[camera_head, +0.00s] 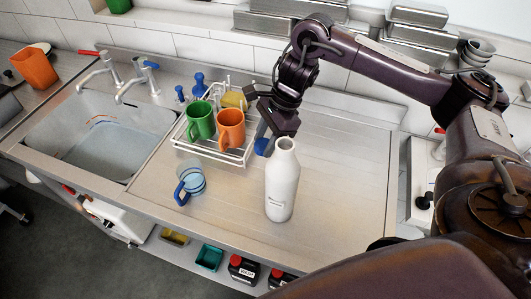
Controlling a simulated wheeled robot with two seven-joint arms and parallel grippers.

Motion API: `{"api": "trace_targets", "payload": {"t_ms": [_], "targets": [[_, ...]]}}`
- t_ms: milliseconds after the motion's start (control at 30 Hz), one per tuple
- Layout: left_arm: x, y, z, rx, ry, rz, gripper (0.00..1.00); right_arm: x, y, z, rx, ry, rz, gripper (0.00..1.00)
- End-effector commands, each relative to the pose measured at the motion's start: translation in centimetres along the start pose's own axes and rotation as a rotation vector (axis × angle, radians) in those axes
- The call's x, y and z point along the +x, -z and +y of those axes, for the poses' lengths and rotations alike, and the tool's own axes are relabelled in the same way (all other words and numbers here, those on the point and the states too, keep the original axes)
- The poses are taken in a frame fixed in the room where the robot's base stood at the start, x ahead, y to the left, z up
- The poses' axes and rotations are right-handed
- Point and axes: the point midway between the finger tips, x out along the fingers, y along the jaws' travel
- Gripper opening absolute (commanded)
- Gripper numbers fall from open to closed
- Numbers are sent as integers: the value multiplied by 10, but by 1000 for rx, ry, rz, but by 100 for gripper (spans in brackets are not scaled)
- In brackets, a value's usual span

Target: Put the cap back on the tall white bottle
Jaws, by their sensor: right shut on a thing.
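The tall white bottle (282,188) stands upright on the steel drainboard, and its open mouth shows no cap. My right gripper (268,132) comes down from above, just to the left of and behind the bottle's neck. It is shut on a blue cap (261,147), which shows at the fingertips beside the bottle's neck. I cannot tell whether the cap touches the bottle. My left gripper is not in view.
A white wire rack (209,149) with a green mug (201,120) and an orange mug (231,127) stands left of the bottle. A clear blue-handled cup (190,180) is in front of the rack. A sink (75,145) is at left. The drainboard right of the bottle is clear.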

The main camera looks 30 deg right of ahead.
Motion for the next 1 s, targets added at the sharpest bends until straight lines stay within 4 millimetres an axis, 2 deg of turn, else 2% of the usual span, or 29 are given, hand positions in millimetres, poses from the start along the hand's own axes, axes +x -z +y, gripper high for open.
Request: {"api": "trace_targets", "payload": {"t_ms": [33,100,400,600,1000], "targets": [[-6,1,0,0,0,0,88,-16,-6,-2,-4,7,2,18],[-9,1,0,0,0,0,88,-30,-11,-1,-3,6,2,18],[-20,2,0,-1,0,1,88,-68,-28,-1,-1,3,1,19],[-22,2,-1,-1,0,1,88,-75,-31,0,0,0,0,19],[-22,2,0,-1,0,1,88,-76,-32,0,0,0,0,19]]}}
